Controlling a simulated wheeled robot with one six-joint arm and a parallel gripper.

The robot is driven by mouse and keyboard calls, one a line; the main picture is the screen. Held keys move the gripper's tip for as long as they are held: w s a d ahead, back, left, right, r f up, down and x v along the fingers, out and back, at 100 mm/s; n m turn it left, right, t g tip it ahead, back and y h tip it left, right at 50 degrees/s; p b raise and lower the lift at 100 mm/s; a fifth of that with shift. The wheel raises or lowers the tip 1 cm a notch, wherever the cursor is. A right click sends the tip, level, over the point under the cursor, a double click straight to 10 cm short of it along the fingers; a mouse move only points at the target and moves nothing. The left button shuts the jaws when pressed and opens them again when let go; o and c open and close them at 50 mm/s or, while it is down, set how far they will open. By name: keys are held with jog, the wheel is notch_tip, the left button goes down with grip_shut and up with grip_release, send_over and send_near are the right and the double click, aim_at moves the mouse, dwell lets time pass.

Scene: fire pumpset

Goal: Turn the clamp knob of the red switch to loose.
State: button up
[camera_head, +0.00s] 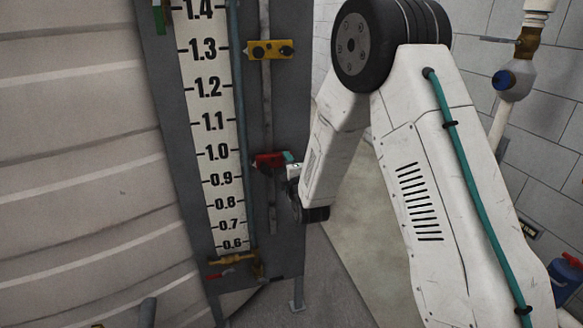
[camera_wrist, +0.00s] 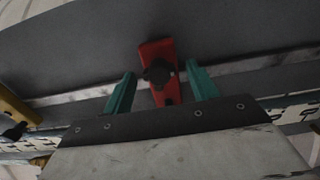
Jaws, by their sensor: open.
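The red switch (camera_head: 270,159) sits on the vertical rail of the grey gauge board, near the 1.0 mark. In the wrist view the red switch (camera_wrist: 152,58) lies between my two teal fingers, with its black clamp knob (camera_wrist: 158,73) facing the camera. My gripper (camera_wrist: 160,92) is open, one finger on each side of the red switch, with gaps visible on both sides. In the head view my gripper (camera_head: 290,157) is at the right side of the switch, and the knob cannot be made out there.
A yellow switch (camera_head: 270,49) with black knobs is higher on the same rail; a yellow piece (camera_wrist: 14,110) shows at the left in the wrist view. A brass valve (camera_head: 235,260) with a red handle is below. A large ribbed tank (camera_head: 80,170) stands left. Floor is clear right of the board.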

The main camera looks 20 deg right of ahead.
jog(key=s, duration=0.7)
jog(key=shift+s, duration=0.35)
jog(key=s+f+m+g, duration=0.4)
jog(key=f+m+g, duration=0.15)
jog(key=f, duration=0.35)
jog(key=s+m+g, duration=0.4)
jog(key=s+g, duration=0.2)
jog(key=s, duration=0.2)
jog(key=s+d+r+m+g, duration=0.2)
jog(key=s+r+m, duration=0.2)
jog(key=s+r, duration=0.7)
jog(key=s+d+r+m+g, duration=0.3)
jog(key=s+r, duration=0.9)
jog(key=s, duration=0.5)
jog(key=shift+s+r+m, duration=0.2)
jog(key=shift+s+m, duration=0.2)
jog(key=shift+m, duration=0.45)
